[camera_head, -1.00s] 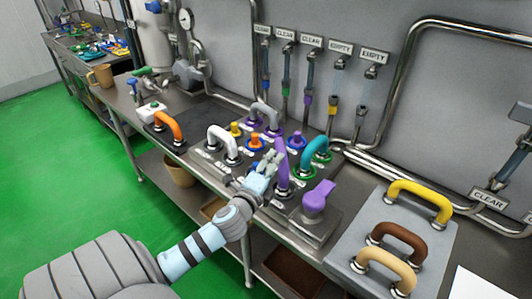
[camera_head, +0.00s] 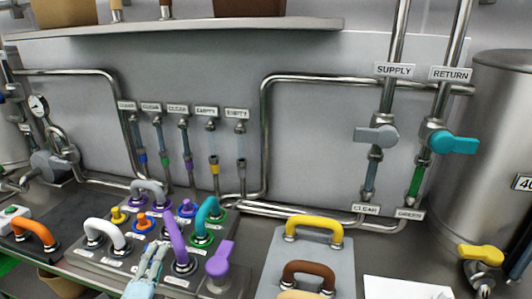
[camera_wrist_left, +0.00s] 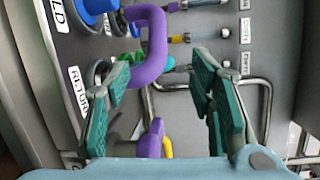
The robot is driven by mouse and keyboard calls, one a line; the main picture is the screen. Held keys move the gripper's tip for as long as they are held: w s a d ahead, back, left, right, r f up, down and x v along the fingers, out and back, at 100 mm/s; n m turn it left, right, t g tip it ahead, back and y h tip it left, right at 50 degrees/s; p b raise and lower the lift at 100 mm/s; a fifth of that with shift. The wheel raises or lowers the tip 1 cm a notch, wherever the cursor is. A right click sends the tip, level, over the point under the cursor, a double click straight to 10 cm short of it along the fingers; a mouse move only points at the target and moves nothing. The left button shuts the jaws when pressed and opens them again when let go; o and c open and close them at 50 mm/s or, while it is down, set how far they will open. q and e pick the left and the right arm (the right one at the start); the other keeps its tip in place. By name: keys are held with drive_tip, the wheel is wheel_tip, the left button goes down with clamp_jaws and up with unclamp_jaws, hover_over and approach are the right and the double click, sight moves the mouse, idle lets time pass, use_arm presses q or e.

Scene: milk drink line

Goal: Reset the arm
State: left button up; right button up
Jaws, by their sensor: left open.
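My left gripper (camera_head: 152,262) reaches in from the bottom over the front of the connector panel (camera_head: 112,262). In the left wrist view its two green-padded fingers (camera_wrist_left: 165,95) stand apart with nothing held between them. A purple U-shaped hose (camera_head: 174,238) stands on the panel just beyond the gripper; in the wrist view the purple hose (camera_wrist_left: 156,45) shows between and beyond the fingers. A purple lever handle (camera_head: 221,260) is right of the gripper. I cannot tell if a finger touches the hose. My right gripper is not in view.
White (camera_head: 104,230), orange (camera_head: 36,230) and teal (camera_head: 207,210) hoses stand around the panel. A grey plate with yellow (camera_head: 316,222) and brown (camera_head: 308,268) hoses lies to the right. Pipes with grey (camera_head: 377,136) and teal (camera_head: 453,142) valve handles run up the wall. A tank (camera_head: 500,150) stands far right.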

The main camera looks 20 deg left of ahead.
use_arm(q)
drive_tip(key=s+d+f+n+g+h, duration=0.2)
drive_tip(key=s+d+f+n+g, duration=0.45)
drive_tip(key=s+f+n, duration=0.35)
drive_tip(key=s+d+f+n+g+h, duration=0.2)
drive_tip(key=s+d+f+n+g, duration=0.5)
drive_tip(key=s, duration=0.4)
wheel_tip(320, 180, down, 18)
drive_tip(key=s+a+m, duration=0.1)
drive_tip(key=a, duration=0.1)
drive_tip(key=s+f+g, duration=0.1)
drive_tip(key=s+f, duration=1.2)
drive_tip(key=s, duration=0.1)
drive_tip(key=shift+s+a+f, duration=0.25)
drive_tip(key=shift+s+a, duration=0.05)
drive_tip(key=shift+a, duration=0.05)
drive_tip(key=shift+g, duration=0.25)
